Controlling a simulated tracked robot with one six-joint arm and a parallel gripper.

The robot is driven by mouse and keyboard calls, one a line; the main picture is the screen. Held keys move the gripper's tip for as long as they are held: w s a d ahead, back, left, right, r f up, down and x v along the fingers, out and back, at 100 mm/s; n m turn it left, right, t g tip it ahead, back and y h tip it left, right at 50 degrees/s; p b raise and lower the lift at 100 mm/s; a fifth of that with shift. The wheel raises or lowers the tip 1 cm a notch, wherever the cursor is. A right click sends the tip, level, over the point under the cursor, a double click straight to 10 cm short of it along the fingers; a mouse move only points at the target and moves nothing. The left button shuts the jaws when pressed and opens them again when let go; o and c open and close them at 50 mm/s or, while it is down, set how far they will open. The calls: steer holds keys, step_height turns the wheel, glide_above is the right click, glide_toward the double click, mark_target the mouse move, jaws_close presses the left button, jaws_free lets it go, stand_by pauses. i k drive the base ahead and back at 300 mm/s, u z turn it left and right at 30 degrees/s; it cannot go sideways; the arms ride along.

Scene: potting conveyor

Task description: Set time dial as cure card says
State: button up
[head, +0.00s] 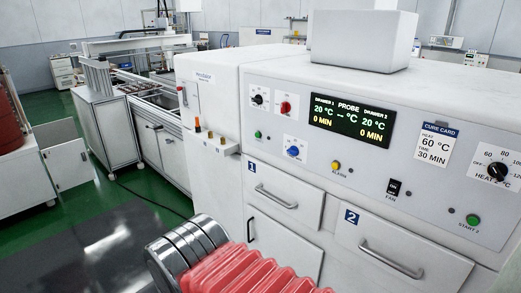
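The cure card (435,145) on the white oven's front panel reads heat 60 °C, time 30 min. The display (352,120) shows 20 °C and 0 MIN for both drawers, with no probe number. I cannot make out a dial marked time. My gripper is not in view.
Drawer 1 (285,194) and drawer 2 (405,247) are shut. A black FAN switch (393,188), a yellow ALARM button (335,165) and a green START 2 button (473,220) are on the panel. A white box (362,40) sits on top. Green floor is open at left.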

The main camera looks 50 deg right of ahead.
mark_target(293, 151)
steer(key=u, duration=0.15)
steer(key=i, duration=1)
steer(key=z, duration=0.05)
